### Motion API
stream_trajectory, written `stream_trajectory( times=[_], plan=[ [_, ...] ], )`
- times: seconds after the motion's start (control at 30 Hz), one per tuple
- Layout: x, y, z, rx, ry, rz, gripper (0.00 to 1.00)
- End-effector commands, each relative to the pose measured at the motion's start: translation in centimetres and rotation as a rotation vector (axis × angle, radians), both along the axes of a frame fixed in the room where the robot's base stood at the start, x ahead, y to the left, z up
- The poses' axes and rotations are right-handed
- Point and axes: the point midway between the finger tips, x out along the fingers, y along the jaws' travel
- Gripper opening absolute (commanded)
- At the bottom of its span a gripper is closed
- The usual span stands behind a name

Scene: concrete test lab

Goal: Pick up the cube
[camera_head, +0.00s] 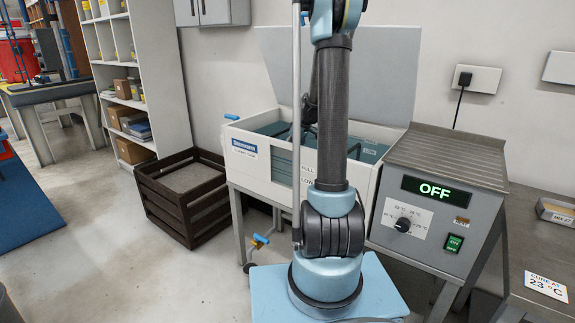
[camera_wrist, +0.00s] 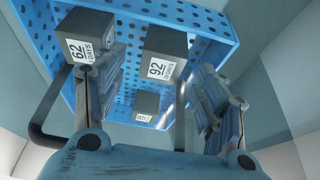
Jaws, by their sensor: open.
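Three dark grey cubes with white labels show in the wrist view on a blue perforated tray (camera_wrist: 135,92). The cube marked 62 days (camera_wrist: 92,22) is at the upper left, partly behind a finger. The cube marked 92 days (camera_wrist: 166,42) is at the upper middle, between the line of the fingers. A smaller-looking third cube (camera_wrist: 146,101) is lower down, its label too small to read. My gripper (camera_wrist: 148,82) is open, with fingers wide apart and nothing between them touching both. In the head view the cubes and fingers are hidden by my arm and the tank walls.
The tray is inside a white tank (camera_head: 252,171) with its lid (camera_head: 385,70) raised. A control box reading OFF (camera_head: 432,190) stands to its right. A dark slatted crate (camera_head: 190,205) and shelves (camera_head: 97,30) are to the left. Tank walls surround the gripper.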

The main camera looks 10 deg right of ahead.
Motion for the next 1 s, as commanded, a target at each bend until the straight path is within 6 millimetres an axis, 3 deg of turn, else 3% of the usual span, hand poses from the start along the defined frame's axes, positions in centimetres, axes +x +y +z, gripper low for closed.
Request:
stream_trajectory(
  times=[0.3,0.67,0.9,1.0],
  plan=[
    [0.9,1.1,-3.5,0.000,0.000,0.000,0.65],
    [1.0,1.3,-4.0,0.000,0.000,0.000,0.65],
    [1.0,1.3,-4.0,0.000,0.000,0.000,0.13],
    [1.0,1.3,-4.0,0.000,0.000,0.000,0.09]
  ],
)
